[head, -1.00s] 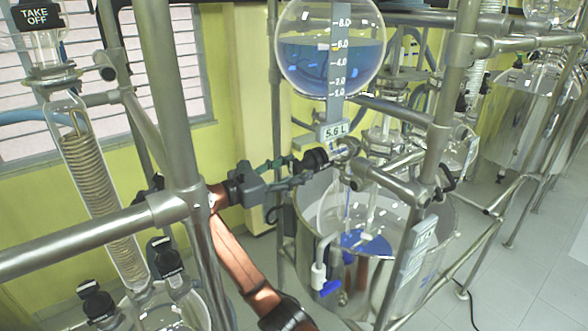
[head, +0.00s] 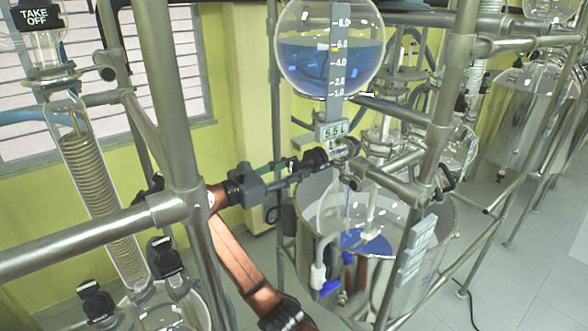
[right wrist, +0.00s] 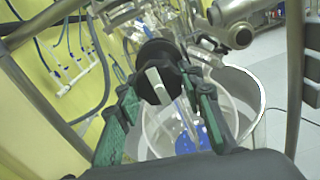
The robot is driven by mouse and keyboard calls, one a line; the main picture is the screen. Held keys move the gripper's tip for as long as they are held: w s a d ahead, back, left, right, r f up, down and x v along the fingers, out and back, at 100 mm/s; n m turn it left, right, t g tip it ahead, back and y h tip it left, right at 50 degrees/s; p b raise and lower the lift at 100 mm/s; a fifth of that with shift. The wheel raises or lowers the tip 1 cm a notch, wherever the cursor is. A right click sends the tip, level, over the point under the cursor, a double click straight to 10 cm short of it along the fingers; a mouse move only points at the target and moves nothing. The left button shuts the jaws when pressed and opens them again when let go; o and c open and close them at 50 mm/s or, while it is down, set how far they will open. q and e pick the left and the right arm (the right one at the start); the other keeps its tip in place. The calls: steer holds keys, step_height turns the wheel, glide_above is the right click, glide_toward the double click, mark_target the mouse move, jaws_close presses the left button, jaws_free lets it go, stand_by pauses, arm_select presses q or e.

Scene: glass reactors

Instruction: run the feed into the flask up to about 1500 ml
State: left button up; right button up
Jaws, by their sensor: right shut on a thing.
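The round glass feed vessel (head: 297,70) holds blue liquid and has a level scale; the plate (head: 333,131) under it reads 5.5 L. Below it, the clear glass flask (head: 328,212) sits inside a metal bath, with blue liquid (head: 366,243) at its bottom. Its level in ml cannot be read. My right gripper (head: 300,166) is shut on the black valve knob (head: 315,158) under the feed vessel. In the right wrist view, the green fingers flank the knob (right wrist: 158,70), whose pale bar is slightly tilted. My left gripper is not in view.
The metal bath (head: 445,235) surrounds the flask. A steel upright (head: 170,100) and a horizontal rail (head: 80,238) stand close to my right arm. A coiled glass condenser (head: 100,190) is at the left. Open floor (head: 530,270) lies at the right.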

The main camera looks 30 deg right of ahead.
steer(key=m+p, duration=0.1)
steer(key=m, duration=0.2)
steer(key=shift+m, duration=0.3)
steer(key=m, duration=0.4)
steer(key=shift+w+m, duration=0.1)
steer(key=shift+m, duration=0.2)
steer(key=m, duration=0.4)
steer(key=shift+m+b, duration=0.3)
steer(key=shift+b, duration=0.1)
steer(key=m+b, duration=0.2)
steer(key=m, duration=0.2)
steer(key=m+b, duration=0.2)
steer(key=m, duration=0.3)
steer(key=shift+m+b, duration=0.35)
steer(key=shift+m, duration=0.05)
steer(key=m+b, duration=0.3)
steer(key=m, duration=0.2)
steer(key=shift+f, duration=0.1)
steer(key=m+b, duration=0.3)
steer(key=m, duration=0.3)
steer(key=shift+m+b, duration=0.4)
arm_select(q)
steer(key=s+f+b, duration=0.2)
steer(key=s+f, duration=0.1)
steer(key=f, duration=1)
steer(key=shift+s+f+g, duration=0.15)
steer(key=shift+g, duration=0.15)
arm_select(e)
steer(key=shift+m, duration=2.2)
